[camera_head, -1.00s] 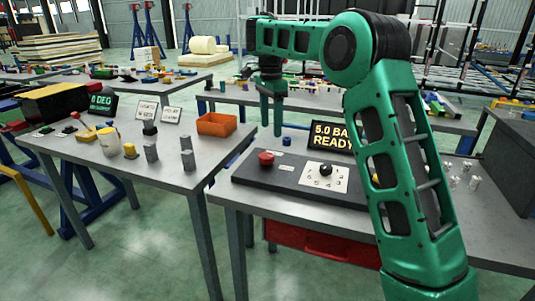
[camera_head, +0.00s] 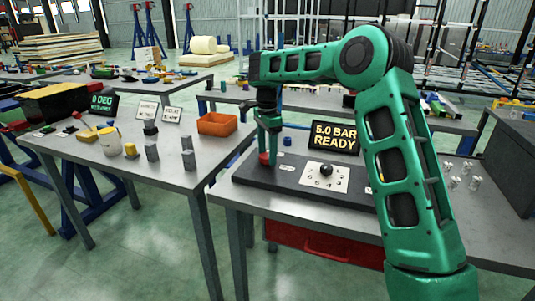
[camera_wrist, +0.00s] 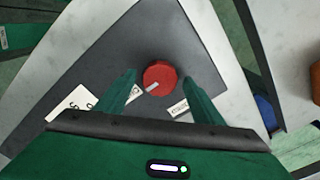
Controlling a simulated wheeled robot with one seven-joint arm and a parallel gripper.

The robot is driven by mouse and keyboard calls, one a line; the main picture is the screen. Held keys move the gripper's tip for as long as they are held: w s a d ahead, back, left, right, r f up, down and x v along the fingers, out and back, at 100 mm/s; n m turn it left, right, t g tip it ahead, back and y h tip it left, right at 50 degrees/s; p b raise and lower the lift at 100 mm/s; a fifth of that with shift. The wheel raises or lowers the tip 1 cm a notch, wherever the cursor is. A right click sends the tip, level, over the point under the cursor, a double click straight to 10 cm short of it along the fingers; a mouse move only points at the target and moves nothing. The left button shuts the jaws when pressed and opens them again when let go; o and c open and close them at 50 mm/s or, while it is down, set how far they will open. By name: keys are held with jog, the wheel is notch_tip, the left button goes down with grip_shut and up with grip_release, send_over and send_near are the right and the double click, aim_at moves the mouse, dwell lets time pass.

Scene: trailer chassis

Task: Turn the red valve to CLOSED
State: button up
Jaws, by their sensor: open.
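The red valve (camera_head: 264,158) is a round red knob on a dark panel (camera_head: 240,172) on the right-hand workbench. In the wrist view the red valve (camera_wrist: 160,76) carries a pale pointer mark towards its lower left, and small white labels lie to its lower left and lower right. My gripper (camera_head: 269,150) points down over the valve in the head view. In the wrist view my gripper (camera_wrist: 157,82) is open, with one green finger on each side of the knob. I cannot tell whether the fingers touch it. The label words are too small to read.
A white plate with a black knob (camera_head: 326,170) sits on the panel right of the valve. Behind it stands a display (camera_head: 334,137) reading "5.0 BAR READY". A blue cap (camera_head: 287,141) is close behind the valve. An orange bin (camera_head: 217,124) stands on the left bench.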

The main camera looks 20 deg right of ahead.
jog(key=shift+f, duration=0.15)
jog(key=shift+c, duration=0.5)
jog(key=c, duration=0.9)
jog(key=shift+d, duration=0.25)
jog(key=shift+a, duration=0.15)
jog(key=shift+c, duration=0.2)
